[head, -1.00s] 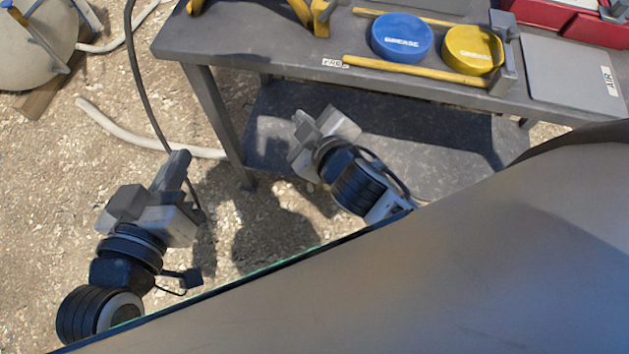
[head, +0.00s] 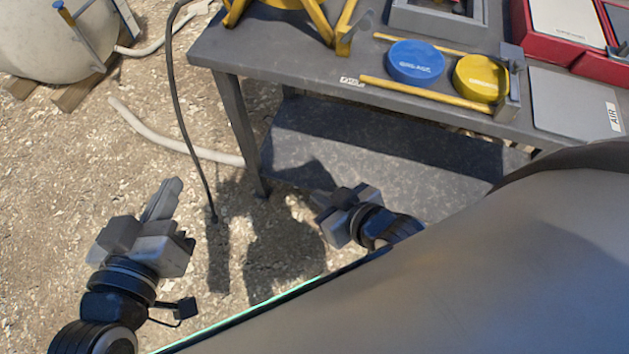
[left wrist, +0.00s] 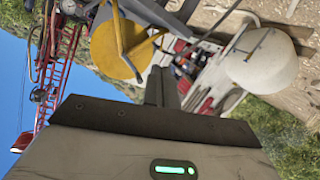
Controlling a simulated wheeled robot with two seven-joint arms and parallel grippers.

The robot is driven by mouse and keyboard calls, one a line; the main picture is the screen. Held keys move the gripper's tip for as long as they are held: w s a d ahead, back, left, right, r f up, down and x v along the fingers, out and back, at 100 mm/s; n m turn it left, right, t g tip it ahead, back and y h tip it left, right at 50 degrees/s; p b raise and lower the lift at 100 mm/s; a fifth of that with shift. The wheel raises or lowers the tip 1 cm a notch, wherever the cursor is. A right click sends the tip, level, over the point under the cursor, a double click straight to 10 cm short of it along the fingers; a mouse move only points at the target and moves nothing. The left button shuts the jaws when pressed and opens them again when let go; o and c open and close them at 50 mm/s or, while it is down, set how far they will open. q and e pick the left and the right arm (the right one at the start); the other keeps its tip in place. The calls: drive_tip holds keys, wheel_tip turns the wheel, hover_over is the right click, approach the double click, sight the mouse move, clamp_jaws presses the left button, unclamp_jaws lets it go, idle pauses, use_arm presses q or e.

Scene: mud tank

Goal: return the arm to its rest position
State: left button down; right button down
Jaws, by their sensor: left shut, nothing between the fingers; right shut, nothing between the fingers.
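My left gripper (head: 164,196) is at the lower left of the head view, above the bare ground. Its fingers are together and nothing is between them. In the left wrist view its shut fingers (left wrist: 161,84) point away from the camera, with a yellow disc and a white tank beyond them. My right gripper (head: 322,202) is near the middle of the head view, low in front of the table's lower shelf. It is shut and empty. The lower part of my right arm is hidden behind my own body.
A grey table (head: 300,70) stands ahead with a blue grease lid (head: 415,62), a yellow lid (head: 480,78) and a yellow frame (head: 345,28). A white tank (head: 50,45) on wood is at upper left. A dark hose (head: 180,110) hangs left of the table.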

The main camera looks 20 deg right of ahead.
use_arm(q)
drive_tip(key=shift+s+a, duration=0.15)
drive_tip(key=shift+s, duration=0.05)
